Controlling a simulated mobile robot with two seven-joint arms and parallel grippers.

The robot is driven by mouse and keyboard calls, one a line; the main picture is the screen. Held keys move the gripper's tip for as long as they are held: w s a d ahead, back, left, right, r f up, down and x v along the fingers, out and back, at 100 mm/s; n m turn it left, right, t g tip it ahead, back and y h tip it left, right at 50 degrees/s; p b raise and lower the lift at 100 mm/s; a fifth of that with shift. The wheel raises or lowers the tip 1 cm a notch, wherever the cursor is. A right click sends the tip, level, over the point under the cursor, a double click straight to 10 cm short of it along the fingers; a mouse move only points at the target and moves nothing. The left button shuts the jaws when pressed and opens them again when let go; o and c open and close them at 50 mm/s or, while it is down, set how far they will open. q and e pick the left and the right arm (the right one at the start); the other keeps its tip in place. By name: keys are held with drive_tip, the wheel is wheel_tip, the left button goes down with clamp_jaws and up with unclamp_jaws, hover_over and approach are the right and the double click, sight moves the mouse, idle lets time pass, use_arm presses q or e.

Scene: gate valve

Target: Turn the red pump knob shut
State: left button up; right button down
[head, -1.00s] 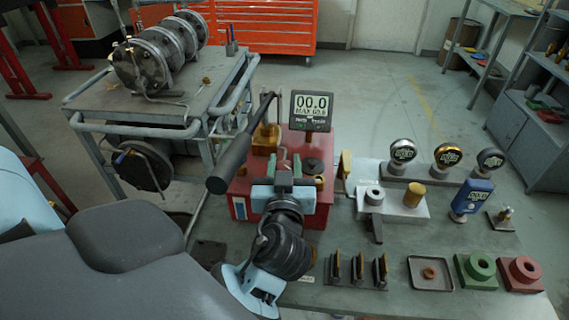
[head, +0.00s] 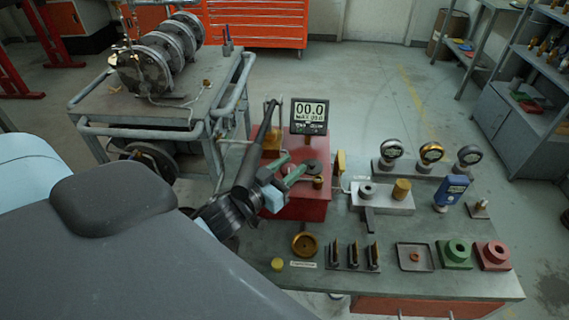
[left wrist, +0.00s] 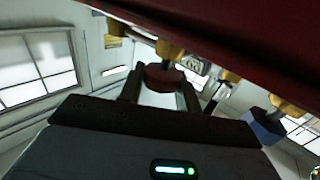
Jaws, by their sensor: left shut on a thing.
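My left gripper (head: 291,168) is at the top of the pump, coming in from the lower left. In the left wrist view its fingers (left wrist: 160,88) are on either side of the dark red knob (left wrist: 166,76), shut on it. In the head view I cannot make out the knob between the fingers. A dark round cap (head: 314,168) is just right of the fingers. My right gripper is not in view.
A digital gauge (head: 309,115) behind the pump reads 00.0. A metal block (head: 383,198), several dial gauges (head: 431,153) and a blue device (head: 451,191) stand to the right. A brass ring (head: 305,244) and a tray (head: 415,258) lie in front.

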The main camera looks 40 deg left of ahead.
sight(282, 172)
use_arm(q)
drive_tip(key=shift+r+m+g+h+p, duration=0.15)
drive_tip(key=shift+m+g+h+p, duration=0.15)
drive_tip(key=shift+m+h, duration=0.75)
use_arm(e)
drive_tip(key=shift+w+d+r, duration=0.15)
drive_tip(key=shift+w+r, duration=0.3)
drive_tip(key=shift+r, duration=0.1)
use_arm(q)
drive_tip(key=shift+n+h, duration=0.25)
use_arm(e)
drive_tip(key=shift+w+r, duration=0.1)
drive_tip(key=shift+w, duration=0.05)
use_arm(q)
drive_tip(key=o, duration=1)
drive_tip(key=shift+w, duration=0.1)
drive_tip(key=shift+c, duration=0.2)
drive_tip(key=v, duration=0.6)
drive_tip(key=shift+f+b, duration=0.25)
drive_tip(key=shift+b, duration=0.05)
drive_tip(key=shift+v, duration=1)
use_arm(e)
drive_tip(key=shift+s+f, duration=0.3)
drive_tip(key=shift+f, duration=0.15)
use_arm(q)
drive_tip(key=shift+w+r, duration=0.1)
drive_tip(key=shift+r, duration=0.05)
